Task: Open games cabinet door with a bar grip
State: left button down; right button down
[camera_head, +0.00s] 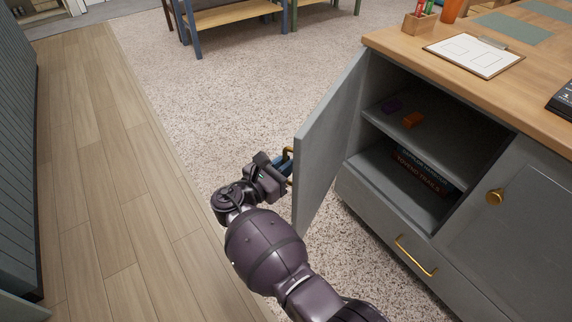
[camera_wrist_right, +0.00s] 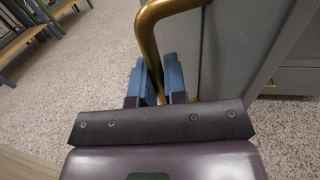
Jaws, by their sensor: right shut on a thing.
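The grey games cabinet (camera_head: 352,193) stands at the right of the head view. Its door (camera_head: 329,142) is swung wide open, so the shelves inside show. A brass bar grip (camera_wrist_right: 150,40) on the door's outer face runs between the blue fingers of my right gripper (camera_wrist_right: 160,80) in the right wrist view. In the head view my right gripper (camera_head: 281,165) is at the door's outer side, shut on the bar grip. The door hides part of the grip there. My left gripper is not in view.
A clipboard (camera_head: 473,55) lies on the wooden top. Carpet left of the door is clear.

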jog(key=c, duration=1.2)
grip_release()
